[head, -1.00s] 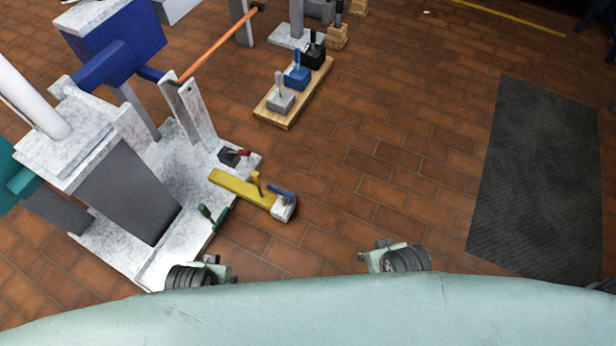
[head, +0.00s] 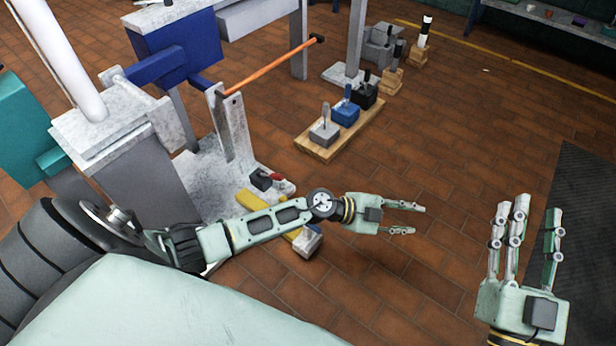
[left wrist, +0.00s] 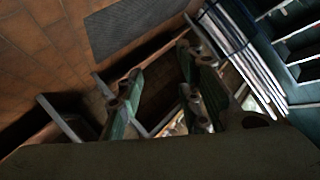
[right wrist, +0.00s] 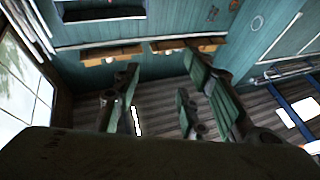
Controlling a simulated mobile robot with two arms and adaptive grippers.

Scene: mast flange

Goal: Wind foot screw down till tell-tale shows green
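The grey mottled mast base (head: 205,175) stands at the left in the head view, carrying the grey column (head: 150,185). A dark block (head: 261,180) with a red lever (head: 277,178) sits at its near right edge. A yellow bar (head: 250,200) ends in a grey block (head: 308,241), partly hidden by my left arm. I cannot tell which part is the foot screw, and no green tell-tale is readable. My left gripper (head: 414,219) is open and empty, right of the yellow bar, above the floor. My right gripper (head: 528,208) is open and empty, fingers upward, at the right.
A wooden board (head: 318,150) holds grey, blue and black blocks with upright handles. A dark mat (head: 585,200) lies at the right. The brick floor in the middle is clear.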

